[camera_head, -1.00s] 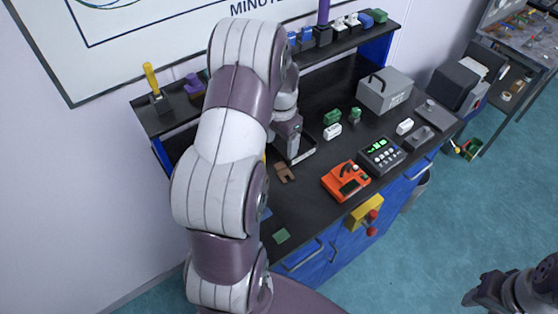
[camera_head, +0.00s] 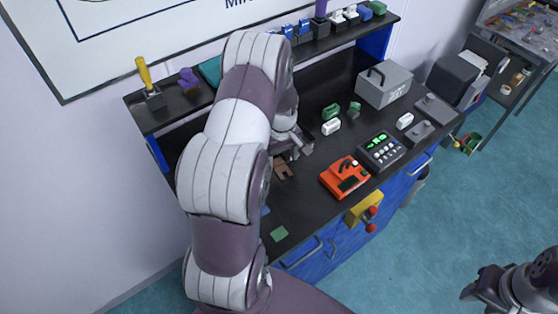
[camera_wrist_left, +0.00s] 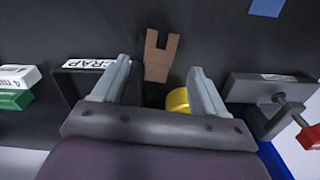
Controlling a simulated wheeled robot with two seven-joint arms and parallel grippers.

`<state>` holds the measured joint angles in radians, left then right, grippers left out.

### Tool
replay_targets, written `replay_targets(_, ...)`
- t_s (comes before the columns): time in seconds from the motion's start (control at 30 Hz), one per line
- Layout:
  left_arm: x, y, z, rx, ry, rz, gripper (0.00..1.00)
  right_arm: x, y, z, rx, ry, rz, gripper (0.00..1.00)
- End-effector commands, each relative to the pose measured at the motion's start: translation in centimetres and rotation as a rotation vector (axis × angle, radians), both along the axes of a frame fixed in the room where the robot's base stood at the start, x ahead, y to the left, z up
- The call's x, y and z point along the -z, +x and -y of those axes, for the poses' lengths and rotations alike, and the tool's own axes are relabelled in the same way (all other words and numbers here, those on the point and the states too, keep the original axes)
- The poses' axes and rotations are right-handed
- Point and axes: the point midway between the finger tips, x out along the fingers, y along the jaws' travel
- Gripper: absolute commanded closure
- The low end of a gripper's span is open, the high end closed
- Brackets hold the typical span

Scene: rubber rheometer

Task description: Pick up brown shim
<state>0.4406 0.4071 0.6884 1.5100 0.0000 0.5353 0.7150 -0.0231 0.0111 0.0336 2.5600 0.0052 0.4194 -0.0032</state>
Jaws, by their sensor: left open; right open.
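The brown shim (camera_head: 282,168) lies flat on the dark bench top. It is a small forked plate. In the left wrist view the shim (camera_wrist_left: 160,58) sits just beyond my left gripper (camera_wrist_left: 161,75), roughly centred between its two fingers, with its slot facing away. My left gripper is open and empty, and no contact with the shim shows. In the head view my left gripper (camera_head: 292,150) is partly hidden by my arm, close to the shim. My right gripper (camera_head: 482,288) is empty, away from the bench at the lower right.
A scrap tray (camera_wrist_left: 68,85) and a yellow round object (camera_wrist_left: 178,100) are close to the left fingers. A grey clamp with a red knob (camera_wrist_left: 265,95) stands to the right. An orange device (camera_head: 345,176) and a keypad unit (camera_head: 382,150) sit right of the shim. A green square (camera_head: 279,234) lies in front.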

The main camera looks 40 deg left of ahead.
Motion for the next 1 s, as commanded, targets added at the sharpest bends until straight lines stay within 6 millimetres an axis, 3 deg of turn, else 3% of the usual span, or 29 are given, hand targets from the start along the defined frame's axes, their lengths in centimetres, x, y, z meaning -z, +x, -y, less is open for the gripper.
replay_targets(0.07,0.8,0.0,0.5,0.002,-0.003,-0.006,0.28,-1.9,0.0,0.0,0.000,0.000,0.001,0.57)
replay_targets(0.2,3.1,0.1,0.4,0.000,-0.001,-0.001,0.28,-2.1,0.0,0.0,0.000,0.000,0.001,0.57)
replay_targets(0.43,3.6,0.1,0.4,0.001,-0.001,0.000,0.28,-1.9,0.0,0.0,0.000,0.000,0.000,0.57)
replay_targets(0.6,3.6,0.1,0.4,0.001,-0.001,0.000,0.83,-1.9,0.0,0.0,0.000,0.000,0.000,0.57)
replay_targets(0.63,3.6,0.1,0.4,0.001,-0.001,0.000,0.89,-1.9,0.0,0.0,0.000,0.000,0.000,0.57)
replay_targets(0.7,3.5,0.1,0.4,0.001,0.000,0.000,0.94,-1.9,0.0,0.0,0.000,0.000,0.000,0.57)
replay_targets(1.0,3.3,0.1,0.4,0.001,0.000,0.000,0.94,-2.2,0.0,0.0,0.000,0.000,0.001,0.57)
